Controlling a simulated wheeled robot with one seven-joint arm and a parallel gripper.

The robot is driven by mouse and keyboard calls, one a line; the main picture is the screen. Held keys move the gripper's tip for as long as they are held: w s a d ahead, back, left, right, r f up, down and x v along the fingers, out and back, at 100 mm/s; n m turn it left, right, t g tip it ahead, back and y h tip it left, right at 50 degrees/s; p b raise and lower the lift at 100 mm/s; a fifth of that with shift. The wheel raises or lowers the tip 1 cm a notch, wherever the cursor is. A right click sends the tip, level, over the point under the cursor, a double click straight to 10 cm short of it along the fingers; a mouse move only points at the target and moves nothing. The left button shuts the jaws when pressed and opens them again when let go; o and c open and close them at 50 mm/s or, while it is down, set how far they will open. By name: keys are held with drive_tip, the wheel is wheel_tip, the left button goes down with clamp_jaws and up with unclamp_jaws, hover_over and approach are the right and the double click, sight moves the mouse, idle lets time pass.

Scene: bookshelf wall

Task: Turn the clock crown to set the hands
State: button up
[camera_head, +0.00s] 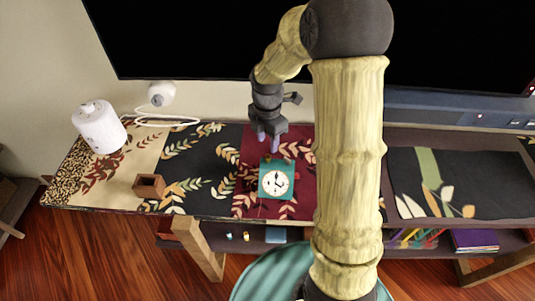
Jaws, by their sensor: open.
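The clock (274,181) is a teal box with a round cream face and dark hands. It sits on the dark red part of the patterned runner, near the front edge of the shelf top. A small reddish bit (297,178) shows at its right side; I cannot tell for sure that this is the crown. My gripper (267,145) points down just behind the clock, above its top edge in the picture. Its purplish fingertips are apart, and nothing shows between them. My arm runs down the picture right of the clock and hides part of the shelf top.
A small brown open box (149,186) stands left of the clock. A white cylinder (99,127) and a white device with a cable (161,94) stand at the far left. A large black screen (190,40) rises behind. Books (474,240) lie on the lower shelf.

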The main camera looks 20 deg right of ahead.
sight(268, 156)
wheel_tip(268, 156, down, 6)
drive_tip(key=shift+f+b, duration=0.25)
drive_tip(key=shift+b, duration=0.1)
drive_tip(key=shift+c, duration=0.4)
clamp_jaws()
drive_tip(key=shift+r+m, duration=0.1)
drive_tip(key=shift+m, duration=0.3)
